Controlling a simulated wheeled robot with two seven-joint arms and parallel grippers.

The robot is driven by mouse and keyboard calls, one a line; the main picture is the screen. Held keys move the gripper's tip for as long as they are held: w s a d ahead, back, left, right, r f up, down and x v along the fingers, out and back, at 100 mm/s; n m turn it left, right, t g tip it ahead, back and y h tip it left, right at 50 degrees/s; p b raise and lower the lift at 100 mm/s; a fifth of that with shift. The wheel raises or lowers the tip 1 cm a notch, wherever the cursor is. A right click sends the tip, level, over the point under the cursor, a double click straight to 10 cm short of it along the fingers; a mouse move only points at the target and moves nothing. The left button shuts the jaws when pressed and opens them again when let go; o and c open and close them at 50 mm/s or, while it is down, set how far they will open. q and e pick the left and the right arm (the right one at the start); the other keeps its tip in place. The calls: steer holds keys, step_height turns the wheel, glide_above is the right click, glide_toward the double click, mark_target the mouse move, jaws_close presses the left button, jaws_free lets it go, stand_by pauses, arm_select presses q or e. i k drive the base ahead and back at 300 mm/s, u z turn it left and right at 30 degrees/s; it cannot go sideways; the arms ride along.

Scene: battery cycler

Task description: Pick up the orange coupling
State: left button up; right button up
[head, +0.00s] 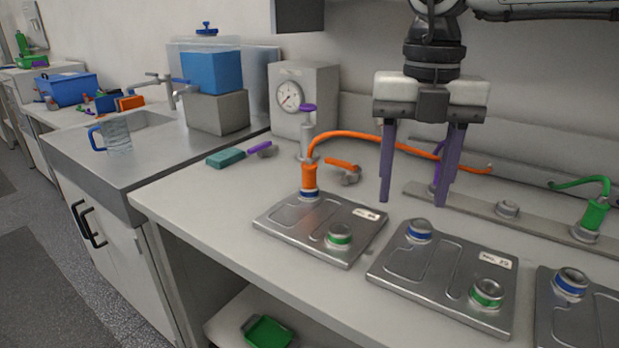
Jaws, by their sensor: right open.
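The orange coupling (309,178) stands upright on the blue-ringed port at the back of the left metal plate (290,225). An orange hose (385,143) rises from its top and arches right, passing behind my right gripper to the wall side. My right gripper (413,198) points down with two purple fingers spread apart. It is empty and hangs to the right of the coupling, clear of it, above the back of the middle plate (400,262). My left gripper is not in view.
A gauge box (318,88) stands behind the coupling, with an orange-handled valve (345,168) close to its right. A green coupling (594,216) with a green hose sits on the rail at right. A teal sponge (225,158) lies left. The counter's front left is clear.

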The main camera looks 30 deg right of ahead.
mark_target(308, 168)
steer(key=i, duration=1)
